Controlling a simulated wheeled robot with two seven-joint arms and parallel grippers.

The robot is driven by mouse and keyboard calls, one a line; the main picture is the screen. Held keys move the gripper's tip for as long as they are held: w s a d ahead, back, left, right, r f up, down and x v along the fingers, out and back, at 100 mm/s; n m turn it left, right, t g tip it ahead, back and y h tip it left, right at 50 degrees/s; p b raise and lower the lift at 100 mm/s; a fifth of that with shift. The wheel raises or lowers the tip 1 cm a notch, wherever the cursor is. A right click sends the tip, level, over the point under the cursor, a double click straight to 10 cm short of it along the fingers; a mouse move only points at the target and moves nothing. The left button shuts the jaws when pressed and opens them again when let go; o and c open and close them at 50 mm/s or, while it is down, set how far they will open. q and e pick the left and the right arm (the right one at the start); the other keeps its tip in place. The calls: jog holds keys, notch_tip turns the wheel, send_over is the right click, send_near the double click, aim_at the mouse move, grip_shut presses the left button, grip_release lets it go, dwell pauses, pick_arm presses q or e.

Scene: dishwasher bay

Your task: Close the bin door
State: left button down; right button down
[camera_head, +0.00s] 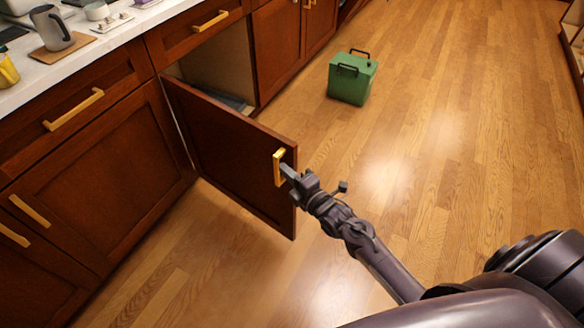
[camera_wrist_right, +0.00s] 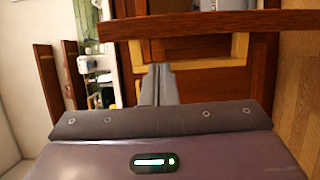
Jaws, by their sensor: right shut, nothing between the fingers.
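The bin door (camera_head: 225,150) is a dark brown cabinet door standing open, swung out from its left side over the floor. Its gold handle (camera_head: 278,168) is near the free edge. My right gripper (camera_head: 288,172) is at that free edge, fingertips beside the handle; I cannot tell if they touch it. In the right wrist view my gripper fingers (camera_wrist_right: 158,85) are together and empty, below a brown wooden edge (camera_wrist_right: 215,24) that crosses the top. The cabinet opening (camera_head: 215,70) shows behind the door, with its inside mostly hidden. My left gripper is not in view.
A green box (camera_head: 352,80) with dark handles stands on the wood floor beyond the door. The counter (camera_head: 90,45) at upper left holds a grey pitcher (camera_head: 53,30) and other small items. Closed cabinets (camera_head: 90,180) stand left of the opening. Floor around the door is clear.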

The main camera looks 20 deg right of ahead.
jog(key=shift+w+d, duration=0.25)
jog(key=shift+d, duration=0.25)
jog(key=shift+w+d, duration=0.2)
jog(key=shift+d, duration=0.25)
jog(key=shift+d, duration=0.1)
